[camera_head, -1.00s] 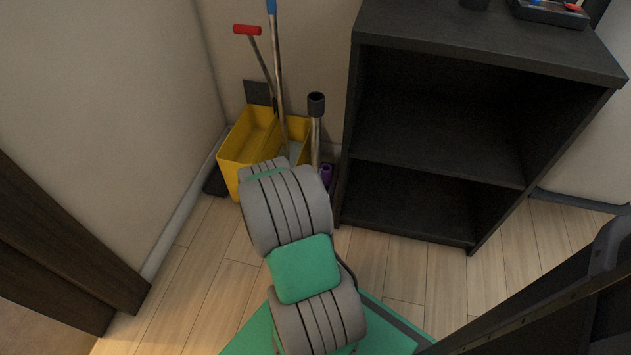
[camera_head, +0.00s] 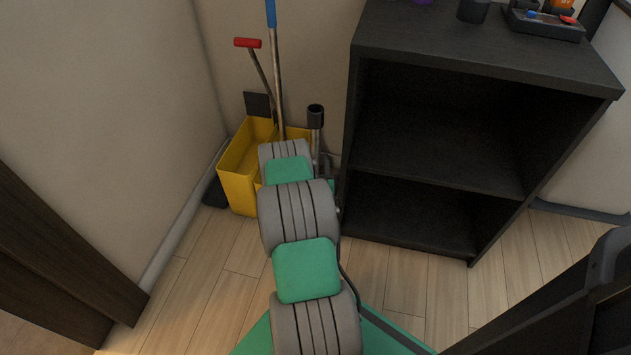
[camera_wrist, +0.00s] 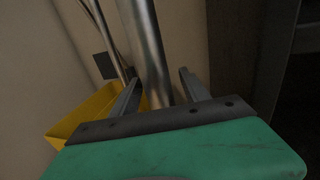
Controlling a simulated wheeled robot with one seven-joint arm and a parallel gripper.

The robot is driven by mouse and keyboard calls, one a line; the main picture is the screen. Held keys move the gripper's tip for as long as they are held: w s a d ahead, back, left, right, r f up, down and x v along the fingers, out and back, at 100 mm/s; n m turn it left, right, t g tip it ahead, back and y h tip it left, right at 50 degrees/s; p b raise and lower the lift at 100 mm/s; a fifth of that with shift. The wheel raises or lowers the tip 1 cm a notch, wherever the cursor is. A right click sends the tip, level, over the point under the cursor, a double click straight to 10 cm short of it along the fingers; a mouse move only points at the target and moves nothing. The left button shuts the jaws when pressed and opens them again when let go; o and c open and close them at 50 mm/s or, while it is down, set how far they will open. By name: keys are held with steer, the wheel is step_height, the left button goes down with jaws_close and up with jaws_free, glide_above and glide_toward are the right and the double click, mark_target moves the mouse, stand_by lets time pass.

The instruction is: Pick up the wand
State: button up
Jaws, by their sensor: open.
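The wand (camera_head: 316,142) is a metal tube with a black top end, standing upright between the yellow bucket and the black shelf unit in the head view. In the wrist view the wand's metal shaft (camera_wrist: 148,45) runs down between the two fingers of my gripper (camera_wrist: 160,84). The fingers are apart, one on each side of the shaft, with gaps showing, especially on the right. My gripper is open and not closed on it. The wand's lower end is hidden behind my arm and gripper.
The yellow bucket (camera_head: 237,176) stands in the corner left of the wand, with a red-handled tool (camera_head: 248,43) and a blue-handled pole (camera_head: 271,15). The black shelf unit (camera_head: 440,170) stands close on the right. Wooden floor (camera_head: 205,285) is clear in front.

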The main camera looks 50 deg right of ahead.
steer(key=shift+w+d, duration=0.35)
steer(key=shift+d, duration=0.1)
jaws_close()
stand_by(0.3)
stand_by(0.9)
